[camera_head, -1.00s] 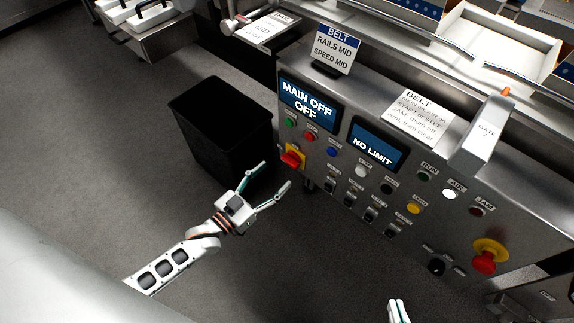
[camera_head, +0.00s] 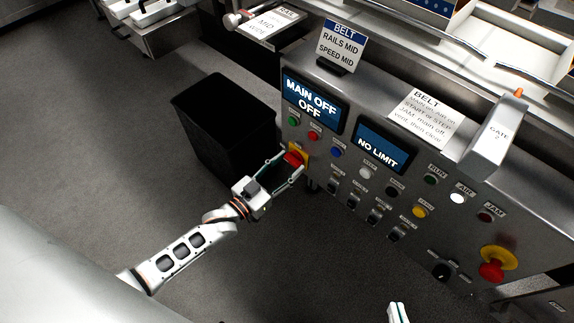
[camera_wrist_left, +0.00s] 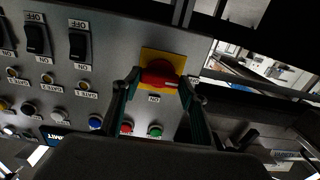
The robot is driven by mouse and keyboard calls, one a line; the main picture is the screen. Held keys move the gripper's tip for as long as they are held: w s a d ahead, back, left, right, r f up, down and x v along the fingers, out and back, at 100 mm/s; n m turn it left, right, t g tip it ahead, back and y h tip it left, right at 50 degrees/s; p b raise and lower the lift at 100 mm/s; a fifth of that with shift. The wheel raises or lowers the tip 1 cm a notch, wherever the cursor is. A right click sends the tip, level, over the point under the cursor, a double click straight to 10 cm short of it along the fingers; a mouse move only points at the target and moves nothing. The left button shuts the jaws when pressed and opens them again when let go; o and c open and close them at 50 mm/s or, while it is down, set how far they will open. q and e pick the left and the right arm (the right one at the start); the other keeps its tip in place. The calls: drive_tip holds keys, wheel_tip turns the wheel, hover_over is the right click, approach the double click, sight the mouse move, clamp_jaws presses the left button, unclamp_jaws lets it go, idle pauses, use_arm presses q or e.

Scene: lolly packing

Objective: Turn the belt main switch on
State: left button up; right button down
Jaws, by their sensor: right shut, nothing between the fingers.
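The belt main switch is a red rotary knob (camera_head: 292,158) on a yellow plate, at the left end of the panel. In the left wrist view the red knob (camera_wrist_left: 158,77) lies between my fingertips, its bar roughly level. My left gripper (camera_head: 284,164) is open, with its fingers on either side of the knob; I cannot tell whether they touch it. The display (camera_head: 311,103) above reads "MAIN OFF / OFF". My right gripper (camera_head: 398,312) is shut and empty at the bottom edge, only its tip showing.
The grey control panel (camera_head: 330,155) carries several buttons and small switches right of the knob. A red emergency button (camera_head: 492,270) is at the far right. A black bin (camera_head: 228,125) stands on the floor left of the panel.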

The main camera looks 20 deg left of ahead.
use_arm(q)
drive_tip(key=shift+m, duration=0.4)
drive_tip(key=m+b, duration=0.2)
drive_tip(key=m, duration=1.5)
drive_tip(key=shift+s+f+b, duration=0.1)
drive_tip(key=shift+f+b, duration=0.05)
drive_tip(key=shift+b, duration=0.25)
use_arm(e)
drive_tip(key=a+m, duration=0.1)
drive_tip(key=a, duration=0.1)
drive_tip(key=shift+a+r+m+y, duration=0.15)
drive_tip(key=shift+a+m+y, duration=0.15)
drive_tip(key=shift+m, duration=0.1)
use_arm(q)
drive_tip(key=o, duration=0.9)
drive_tip(key=shift+o, duration=1.1)
use_arm(e)
drive_tip(key=shift+s+a, duration=0.1)
drive_tip(key=shift+s, duration=0.05)
